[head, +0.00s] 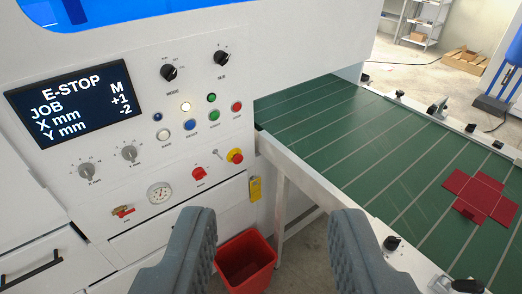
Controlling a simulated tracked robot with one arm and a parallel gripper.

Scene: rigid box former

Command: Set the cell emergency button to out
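The emergency button (237,158) is a red mushroom head on a yellow surround, low on the right side of the white control panel (100,185). From this view I cannot tell whether it is pressed in or out. The display (72,102) reads "E-STOP", "JOB M", "X mm +1" and "Y mm -2". My gripper (275,235) is open and empty, its two grey fingers wide apart at the bottom of the view. It is below and in front of the button, not touching it.
A red rotary switch (199,174), a gauge (159,193) and a red-handled valve (123,211) sit left of the button. Coloured push buttons and black knobs are above. A green conveyor (365,140) with a red box blank (483,196) runs right. A red bin (245,262) stands below.

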